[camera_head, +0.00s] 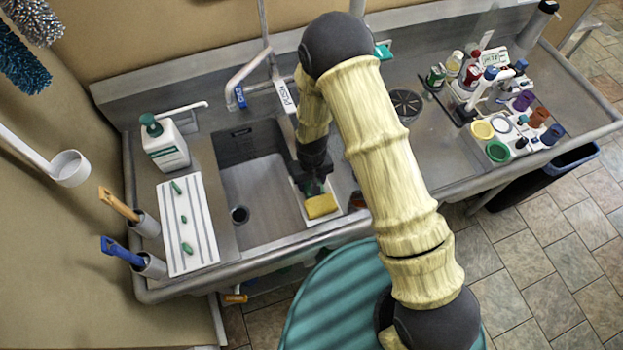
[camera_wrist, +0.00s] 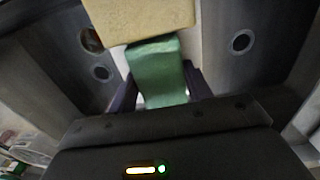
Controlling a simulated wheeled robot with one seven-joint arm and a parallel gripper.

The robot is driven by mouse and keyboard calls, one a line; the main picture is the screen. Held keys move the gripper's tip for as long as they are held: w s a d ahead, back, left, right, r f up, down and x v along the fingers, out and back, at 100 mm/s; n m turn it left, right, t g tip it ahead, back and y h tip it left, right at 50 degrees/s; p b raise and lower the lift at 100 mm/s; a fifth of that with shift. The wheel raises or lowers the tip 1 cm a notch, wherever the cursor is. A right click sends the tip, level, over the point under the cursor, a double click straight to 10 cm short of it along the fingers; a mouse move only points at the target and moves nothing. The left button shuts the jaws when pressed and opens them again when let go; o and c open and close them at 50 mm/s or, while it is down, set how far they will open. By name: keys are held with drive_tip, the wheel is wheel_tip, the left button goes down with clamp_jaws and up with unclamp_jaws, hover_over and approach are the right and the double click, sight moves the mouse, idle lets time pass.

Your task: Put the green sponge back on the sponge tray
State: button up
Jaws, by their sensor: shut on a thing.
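The green sponge (camera_wrist: 157,72) is between the two fingers of my gripper (camera_wrist: 160,88), which is shut on it. In the head view my gripper (camera_head: 313,182) is over the right edge of the sink, and only a bit of the green sponge (camera_head: 312,188) shows below it. The yellow sponge (camera_head: 321,206) lies on the pale sponge tray (camera_head: 311,221), just in front of my gripper. In the wrist view the yellow sponge (camera_wrist: 140,18) is right beyond the green one. I cannot tell whether the green sponge touches the tray.
The sink basin (camera_head: 262,200) is left of the gripper. A striped white mat (camera_head: 200,235) with small green pieces and a soap bottle (camera_head: 164,145) stand farther left. Bottles and colored lids (camera_head: 498,151) crowd the right counter. My arm hides the counter's middle.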

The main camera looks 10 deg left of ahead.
sight(311, 182)
drive_tip(key=shift+f, duration=0.15)
drive_tip(key=o, duration=1)
wheel_tip(311, 182, up, 12)
drive_tip(key=b, duration=0.4)
drive_tip(key=shift+r, duration=0.2)
idle(0.3)
drive_tip(key=s+d+r+m+t, duration=0.1)
drive_tip(key=d+r, duration=0.3)
drive_tip(key=d, duration=0.4)
drive_tip(key=s+d+r+m, duration=0.2)
drive_tip(key=d+r+m, duration=0.1)
drive_tip(key=d, duration=0.5)
drive_tip(key=s+d+r+m+t, duration=0.1)
drive_tip(key=s+d+r+m, duration=0.1)
drive_tip(key=d+r, duration=0.3)
drive_tip(key=shift+s+d+t, duration=0.15)
drive_tip(key=shift+d, duration=0.8)
drive_tip(key=shift+s+d+t, duration=0.1)
drive_tip(key=shift+d+t, duration=0.05)
drive_tip(key=shift+d, duration=0.75)
